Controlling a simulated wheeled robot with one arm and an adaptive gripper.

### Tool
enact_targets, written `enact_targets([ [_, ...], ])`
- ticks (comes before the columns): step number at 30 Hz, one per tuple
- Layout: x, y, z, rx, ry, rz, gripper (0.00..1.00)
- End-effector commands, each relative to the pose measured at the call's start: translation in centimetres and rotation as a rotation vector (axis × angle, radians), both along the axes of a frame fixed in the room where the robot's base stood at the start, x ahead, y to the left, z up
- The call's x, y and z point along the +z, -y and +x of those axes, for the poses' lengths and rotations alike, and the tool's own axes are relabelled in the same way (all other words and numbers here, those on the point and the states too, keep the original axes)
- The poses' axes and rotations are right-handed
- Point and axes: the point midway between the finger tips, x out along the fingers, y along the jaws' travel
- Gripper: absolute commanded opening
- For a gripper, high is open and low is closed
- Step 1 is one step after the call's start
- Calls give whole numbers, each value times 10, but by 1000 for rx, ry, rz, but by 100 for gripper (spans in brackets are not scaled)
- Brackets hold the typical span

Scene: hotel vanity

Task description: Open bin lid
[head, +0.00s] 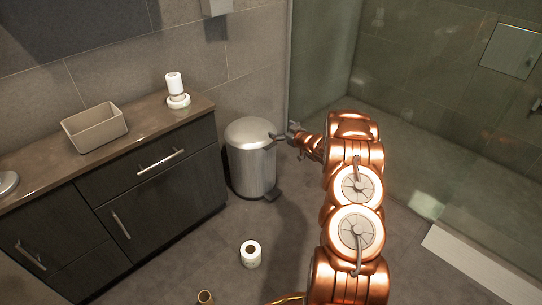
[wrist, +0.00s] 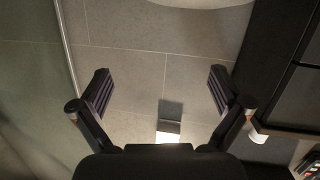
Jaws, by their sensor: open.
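The silver bin (head: 252,165) stands on the floor between the vanity and the glass, with its domed lid (head: 250,128) down. Its dark pedal (head: 271,195) sticks out at the base on the right. My gripper (head: 279,136) is at the lid's right edge in the head view; I cannot tell whether it touches. A pale curved edge (wrist: 203,3) at the top of that view is probably the bin.
The dark vanity (head: 165,180) stands left of the bin, with a tan box (head: 95,128) and rolls (head: 175,85) on top. A glass panel (head: 322,60) rises behind on the right. A paper roll (head: 250,254) and a cardboard tube (head: 205,297) are on the floor.

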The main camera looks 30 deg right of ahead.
Motion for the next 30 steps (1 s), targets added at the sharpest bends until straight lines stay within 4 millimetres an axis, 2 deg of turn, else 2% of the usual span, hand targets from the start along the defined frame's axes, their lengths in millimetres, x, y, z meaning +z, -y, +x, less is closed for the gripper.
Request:
enact_targets([
  [1,-32,3,-5,19,26,21,100],
  [3,-54,2,-10,50,67,48,100],
  [6,-79,-1,-18,90,119,83,100],
  [10,-100,-4,-28,130,170,116,100],
  [17,-109,-9,-31,158,206,139,100],
  [20,-110,-11,-22,161,208,138,100],
  [30,-111,-23,24,160,206,140,100],
])
